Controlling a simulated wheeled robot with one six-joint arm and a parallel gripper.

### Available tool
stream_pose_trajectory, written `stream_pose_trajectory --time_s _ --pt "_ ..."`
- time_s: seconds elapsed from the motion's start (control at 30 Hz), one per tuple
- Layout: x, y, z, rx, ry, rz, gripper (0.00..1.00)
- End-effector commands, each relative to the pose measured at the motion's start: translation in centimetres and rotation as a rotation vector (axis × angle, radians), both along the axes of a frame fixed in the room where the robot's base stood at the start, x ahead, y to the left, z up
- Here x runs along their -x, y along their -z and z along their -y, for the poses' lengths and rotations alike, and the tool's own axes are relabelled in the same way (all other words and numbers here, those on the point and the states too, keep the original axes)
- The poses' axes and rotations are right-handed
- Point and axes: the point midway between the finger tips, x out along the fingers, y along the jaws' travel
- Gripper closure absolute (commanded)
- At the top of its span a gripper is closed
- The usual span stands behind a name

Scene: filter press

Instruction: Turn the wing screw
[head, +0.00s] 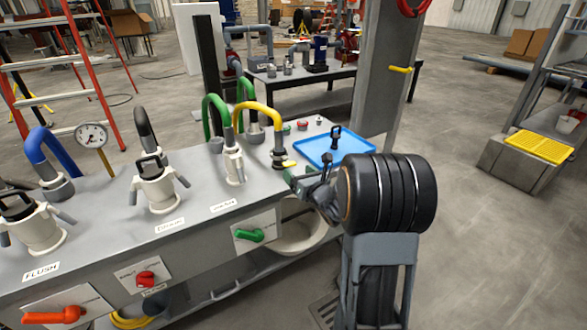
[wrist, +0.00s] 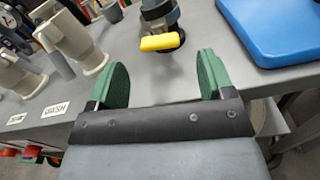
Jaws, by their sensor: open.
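A small yellow wing-like handle (wrist: 162,43) sticks out near the foot of a dark metal fitting (wrist: 158,14) on the grey bench. I take it for the wing screw, but cannot be sure. In the head view the yellow handle (head: 289,164) is at the base of the yellow hose (head: 258,109). My gripper (wrist: 162,62) is open, with its green fingers wide apart and nothing between them. The handle lies just beyond the fingertips, roughly centred between them, and appears untouched. In the head view my gripper (head: 293,180) is at the bench's right end, partly hidden by my arm.
A blue tray (head: 318,158) lies just right of the fitting, with a black-handled part (head: 335,137) on it. White cam fittings (head: 233,165) stand to the left. A green valve handle (head: 250,236) sits on the bench front. A white basin (head: 292,241) is below.

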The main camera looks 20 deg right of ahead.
Motion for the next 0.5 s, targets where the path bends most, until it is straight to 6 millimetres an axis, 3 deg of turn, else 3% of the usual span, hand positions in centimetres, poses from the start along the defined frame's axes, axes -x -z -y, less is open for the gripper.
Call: stream_pose_trajectory --time_s 0.2,0.5 --pt "-2.7 0.1 -0.4 -0.001 -0.002 -0.001 0.26" --pt "-3.9 0.0 -0.5 -0.001 0.0 0.0 0.26"
